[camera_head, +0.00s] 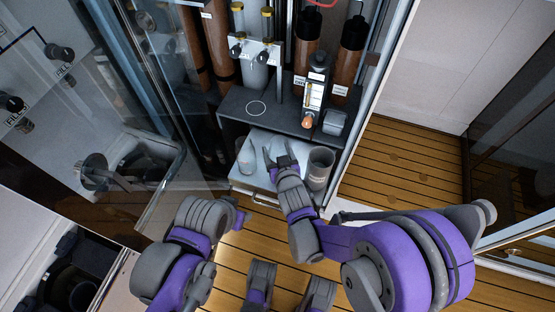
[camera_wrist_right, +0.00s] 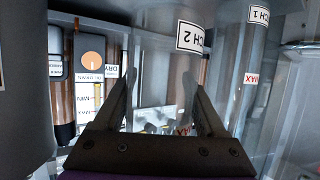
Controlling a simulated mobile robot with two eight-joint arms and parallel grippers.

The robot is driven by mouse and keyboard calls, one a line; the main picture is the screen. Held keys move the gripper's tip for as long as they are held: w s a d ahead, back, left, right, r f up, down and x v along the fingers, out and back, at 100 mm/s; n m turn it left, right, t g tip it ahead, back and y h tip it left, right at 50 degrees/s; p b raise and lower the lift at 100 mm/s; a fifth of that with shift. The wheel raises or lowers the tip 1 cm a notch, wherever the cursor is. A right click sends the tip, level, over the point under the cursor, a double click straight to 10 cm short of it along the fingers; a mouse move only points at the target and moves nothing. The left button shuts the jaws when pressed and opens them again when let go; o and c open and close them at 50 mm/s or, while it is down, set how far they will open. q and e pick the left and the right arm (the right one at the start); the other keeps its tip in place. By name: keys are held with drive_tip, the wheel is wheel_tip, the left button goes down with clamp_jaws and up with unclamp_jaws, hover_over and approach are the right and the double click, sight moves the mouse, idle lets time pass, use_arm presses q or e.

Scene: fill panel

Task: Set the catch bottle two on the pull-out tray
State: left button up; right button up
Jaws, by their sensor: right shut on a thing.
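My right gripper (camera_head: 280,157) is over the pull-out tray (camera_head: 247,181). In the right wrist view its fingers (camera_wrist_right: 166,100) are shut on catch bottle two (camera_wrist_right: 168,50), a clear bottle with a black-framed label ending "CH 2", seen upside down. In the head view I cannot make this bottle out clearly at the gripper, nor tell whether its base touches the tray. A second clear bottle labelled "CH 1" (camera_wrist_right: 250,75) stands beside it; a pale bottle (camera_head: 247,158) shows on the tray's left. My left gripper (camera_head: 239,217) is low, in front of the tray; its jaws are unclear.
A grey cylindrical cup (camera_head: 320,165) stands at the tray's right, close to my right gripper. A dark shelf (camera_head: 236,104) with a flow meter (camera_head: 314,95) is above and behind. Brown columns (camera_head: 350,55) stand behind. A glass door (camera_head: 150,150) is open at left.

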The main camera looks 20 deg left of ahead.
wheel_tip(320, 180, down, 4)
drive_tip(key=shift+f+b, duration=0.1)
drive_tip(key=shift+b, duration=0.55)
drive_tip(key=o, duration=0.9)
drive_tip(key=shift+f, duration=0.1)
drive_tip(key=o, duration=0.4)
